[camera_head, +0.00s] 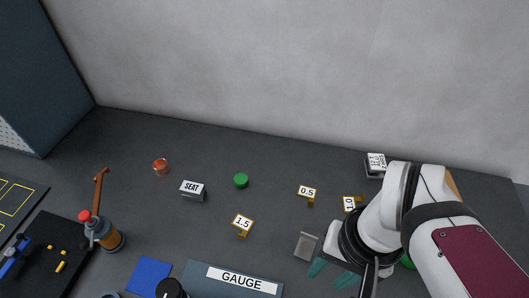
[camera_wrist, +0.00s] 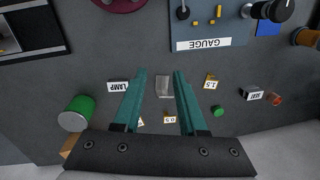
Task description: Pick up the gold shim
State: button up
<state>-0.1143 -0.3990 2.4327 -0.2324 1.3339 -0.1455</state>
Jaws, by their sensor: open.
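My gripper (camera_wrist: 159,75) is open, its two teal fingers apart, and it points down over the table; it also shows in the head view (camera_head: 331,272). A flat silver-grey plate (camera_head: 306,246) lies just left of the fingers in the head view. In the wrist view the plate (camera_wrist: 164,87) appears between the fingers; I see no contact. Small gold-coloured pieces carry white number tags: 1.5 (camera_head: 242,226), 0.5 (camera_head: 307,193) and one partly hidden by my arm (camera_head: 349,204). More small gold pieces (camera_wrist: 195,23) sit on the gauge block. I cannot tell which is the gold shim.
The gauge block (camera_head: 235,285) lies at the front, beside a blue square (camera_head: 149,276). A green cylinder (camera_wrist: 78,112) is near my gripper.

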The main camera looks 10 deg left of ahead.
jog(key=w+a+n, duration=0.5)
jog(key=w, duration=0.1)
jog(key=n+h, duration=0.1)
jog(key=n, duration=1.1)
send_over(240, 234)
notch_tip(240, 234, down, 7)
notch_tip(240, 234, down, 15)
jog(key=shift+f, duration=0.15)
grip_shut()
